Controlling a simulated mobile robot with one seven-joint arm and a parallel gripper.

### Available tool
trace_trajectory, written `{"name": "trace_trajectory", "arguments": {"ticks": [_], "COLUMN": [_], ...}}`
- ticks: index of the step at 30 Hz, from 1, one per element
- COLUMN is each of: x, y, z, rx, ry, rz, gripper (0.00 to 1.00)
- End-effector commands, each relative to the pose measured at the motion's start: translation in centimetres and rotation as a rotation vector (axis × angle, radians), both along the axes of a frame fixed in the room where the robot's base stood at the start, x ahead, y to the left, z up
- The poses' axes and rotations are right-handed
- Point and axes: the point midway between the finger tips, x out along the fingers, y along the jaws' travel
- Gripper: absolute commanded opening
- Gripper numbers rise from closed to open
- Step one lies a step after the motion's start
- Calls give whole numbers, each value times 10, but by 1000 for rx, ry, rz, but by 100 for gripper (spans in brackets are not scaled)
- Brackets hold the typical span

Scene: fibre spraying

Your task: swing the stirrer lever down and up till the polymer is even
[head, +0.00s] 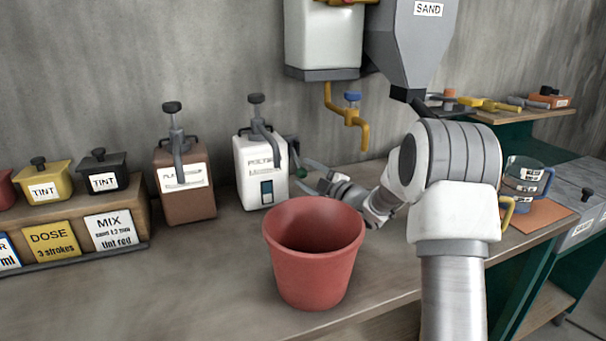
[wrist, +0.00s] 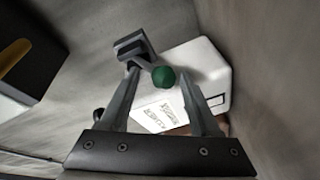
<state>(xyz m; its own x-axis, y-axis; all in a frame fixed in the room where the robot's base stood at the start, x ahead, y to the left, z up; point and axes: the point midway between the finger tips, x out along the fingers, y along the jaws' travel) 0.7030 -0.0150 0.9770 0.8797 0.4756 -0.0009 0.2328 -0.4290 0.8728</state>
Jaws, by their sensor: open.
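The white polymer dispenser (head: 254,181) stands on the bench against the wall, with a dark pump top and a small dark window in its front. The stirrer lever's green ball knob (head: 301,174) is at its right side; the rest of the lever is largely hidden. My gripper (head: 305,175) is open beside the dispenser with its fingers pointing left towards the knob. In the wrist view the green knob (wrist: 164,77) shows between the two fingers of my gripper (wrist: 160,82), with space to either side. The white dispenser (wrist: 205,70) lies behind it. Contact cannot be told.
A red bucket (head: 315,260) stands on the bench just in front of my gripper. A brown dispenser (head: 184,190) is to the left. A yellow tap (head: 350,120) hangs from a white tank above. A grey sand hopper (head: 412,40) hangs at upper right. The front left bench is clear.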

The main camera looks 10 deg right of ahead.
Motion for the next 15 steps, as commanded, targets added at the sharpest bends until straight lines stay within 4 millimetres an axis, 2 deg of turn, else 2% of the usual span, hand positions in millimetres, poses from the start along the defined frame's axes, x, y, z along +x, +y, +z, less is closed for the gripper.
{"name": "trace_trajectory", "arguments": {"ticks": [6, 15], "x": [15, 16], "y": [8, 9], "z": [0, 0], "rx": [0, 0], "ry": [-1, -1], "rz": [0, 0], "gripper": [63, 63]}}
